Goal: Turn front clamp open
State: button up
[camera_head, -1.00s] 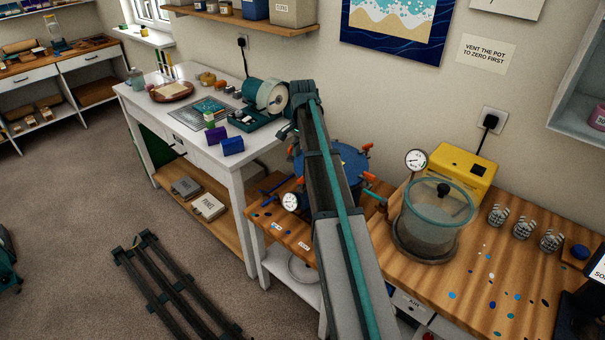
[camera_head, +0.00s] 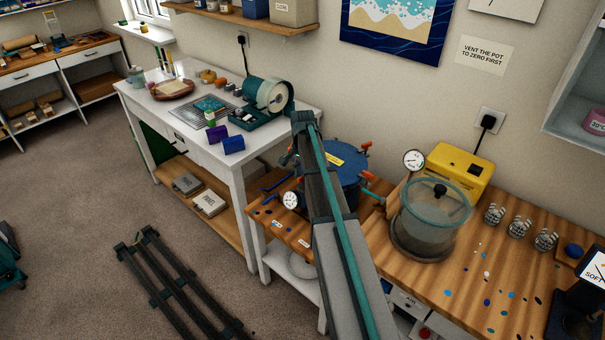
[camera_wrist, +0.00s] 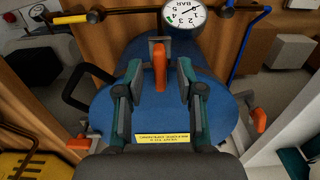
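The blue pressure pot (camera_head: 350,172) stands on the wooden bench, partly behind my arm; its lid (camera_wrist: 165,112) fills the middle of the wrist view. The front clamp (camera_wrist: 160,64) has an upright orange handle at the lid's edge, nearest the gauge. My gripper (camera_wrist: 159,72) is open, one finger on each side of this handle, with visible gaps in this view. I cannot tell whether the fingertips are level with the handle. Other orange-handled clamps show at the lid's right (camera_wrist: 258,119) and left (camera_wrist: 78,143). My arm hides the front clamp and gripper in the head view.
A pressure gauge (camera_wrist: 183,14) and pipes with small valves lie just beyond the front clamp. A yellow label (camera_wrist: 166,139) is on the lid. A clear chamber (camera_head: 432,217) and yellow pump (camera_head: 459,170) stand right of the pot.

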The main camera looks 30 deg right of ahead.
grip_shut()
jog(key=shift+n, duration=0.3)
jog(key=n+b, duration=0.1)
jog(key=n, duration=0.3)
jog(key=n+b, duration=0.1)
jog(key=n, duration=0.3)
jog(key=shift+n, duration=0.4)
jog(key=n+b, duration=0.1)
jog(key=n, duration=0.3)
jog(key=shift+n, duration=2.2)
